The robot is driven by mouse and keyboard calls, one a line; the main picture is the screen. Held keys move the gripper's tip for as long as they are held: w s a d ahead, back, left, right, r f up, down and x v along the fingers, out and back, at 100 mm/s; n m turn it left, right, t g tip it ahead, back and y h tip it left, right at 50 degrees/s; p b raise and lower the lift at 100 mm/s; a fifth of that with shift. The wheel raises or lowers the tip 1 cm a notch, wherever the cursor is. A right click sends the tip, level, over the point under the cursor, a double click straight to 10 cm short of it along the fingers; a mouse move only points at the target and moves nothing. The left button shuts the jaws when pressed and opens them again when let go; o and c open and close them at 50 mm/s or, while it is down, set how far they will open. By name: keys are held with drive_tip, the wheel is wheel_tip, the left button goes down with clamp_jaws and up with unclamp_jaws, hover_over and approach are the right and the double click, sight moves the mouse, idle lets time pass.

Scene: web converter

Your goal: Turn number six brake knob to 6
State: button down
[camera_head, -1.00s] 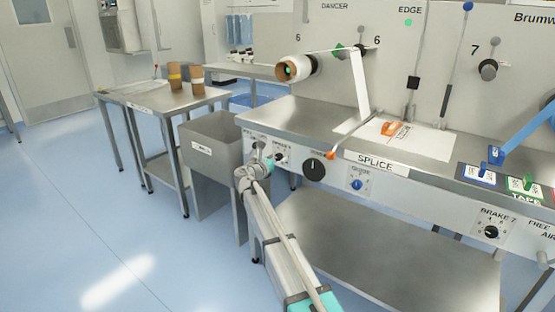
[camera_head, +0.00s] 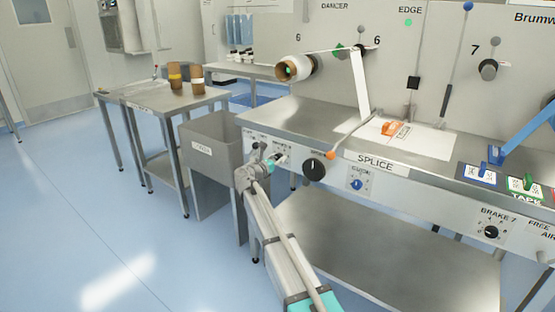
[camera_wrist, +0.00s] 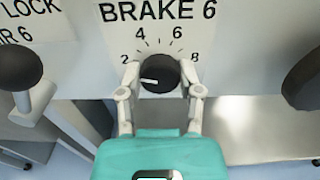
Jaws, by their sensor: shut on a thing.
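The BRAKE 6 knob (camera_wrist: 159,73) is a round black knob with a white pointer line, on a white dial plate (camera_wrist: 174,14) marked 2, 4, 6 and 8. The pointer line points left, just below the 2 mark. My gripper (camera_wrist: 160,84) has one finger on each side of the knob and is shut on it; its teal body hides the area below. In the head view my gripper (camera_head: 272,165) is at the left end of the machine's front panel, and the knob there is too small to read.
A black lever knob (camera_wrist: 38,98) stands out left of my gripper in the wrist view. A large black knob (camera_wrist: 305,80) is at the right. In the head view a grey bin (camera_head: 200,132) stands left of the gripper. A steel shelf (camera_head: 390,245) lies below the panel.

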drive_tip(key=m, duration=2)
drive_tip(key=shift+m, duration=0.3)
drive_tip(key=shift+c, duration=1.3)
unclamp_jaws()
drive_tip(key=shift+s+f, duration=0.1)
drive_tip(key=shift+s, duration=0.05)
